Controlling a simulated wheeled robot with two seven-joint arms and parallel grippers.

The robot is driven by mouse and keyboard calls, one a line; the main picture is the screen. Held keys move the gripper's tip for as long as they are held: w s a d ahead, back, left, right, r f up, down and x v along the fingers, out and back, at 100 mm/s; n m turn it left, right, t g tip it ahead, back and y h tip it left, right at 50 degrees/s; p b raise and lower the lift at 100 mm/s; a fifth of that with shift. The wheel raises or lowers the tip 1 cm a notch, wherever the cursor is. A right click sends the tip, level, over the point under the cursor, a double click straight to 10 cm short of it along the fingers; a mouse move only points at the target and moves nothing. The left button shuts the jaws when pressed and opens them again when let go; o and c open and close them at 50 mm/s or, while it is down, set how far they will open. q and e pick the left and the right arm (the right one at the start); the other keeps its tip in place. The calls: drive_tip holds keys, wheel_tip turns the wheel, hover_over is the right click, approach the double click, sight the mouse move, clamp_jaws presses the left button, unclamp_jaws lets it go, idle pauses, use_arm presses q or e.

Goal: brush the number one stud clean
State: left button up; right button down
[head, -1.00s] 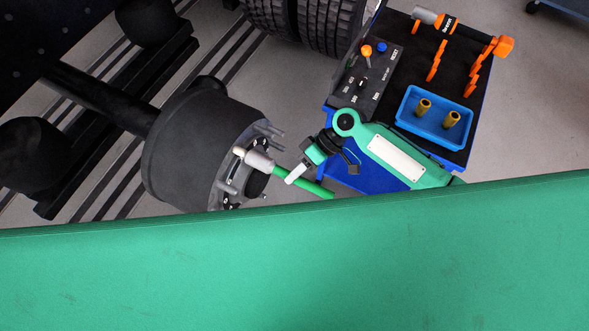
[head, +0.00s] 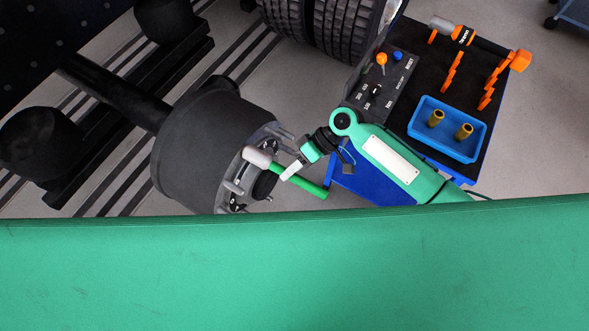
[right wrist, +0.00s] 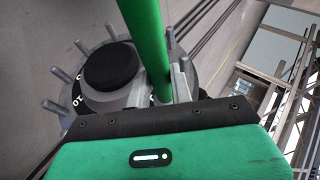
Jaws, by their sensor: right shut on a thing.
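My right gripper (head: 291,171) is shut on the green handle (head: 308,184) of a brush with a pale cylindrical head (head: 257,157). The brush head is at the studded face of the dark wheel hub (head: 205,145), over the upper studs. I cannot tell whether it touches or surrounds a stud. The right wrist view shows the gripper (right wrist: 166,85), the green handle (right wrist: 143,30) and the hub face (right wrist: 95,100) with several studs around a black centre cap (right wrist: 110,66). The brush head is hidden there. I cannot tell which stud is number one. My left gripper is out of view.
A tool cart (head: 400,118) at the right carries a control box (head: 385,85), an orange-and-black tool (head: 465,36) and a blue tray (head: 420,128) with two brass-coloured sockets. Tyres (head: 335,30) stand behind. A black axle (head: 115,92) runs left from the hub.

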drive_tip(key=shift+s+d+r+p, duration=0.1)
drive_tip(key=shift+s+d+p, duration=0.4)
drive_tip(key=shift+d, duration=0.25)
drive_tip(key=shift+s+d+p, duration=0.4)
drive_tip(key=shift+s+d, duration=0.2)
drive_tip(key=shift+d, duration=0.25)
drive_tip(key=shift+w, duration=0.1)
drive_tip(key=shift+w+a+b, duration=0.15)
drive_tip(key=shift+w+a, duration=0.35)
drive_tip(key=shift+a, duration=0.3)
drive_tip(key=shift+w+a+b, duration=0.15)
drive_tip(key=shift+w+a, duration=0.35)
drive_tip(key=shift+a, duration=0.3)
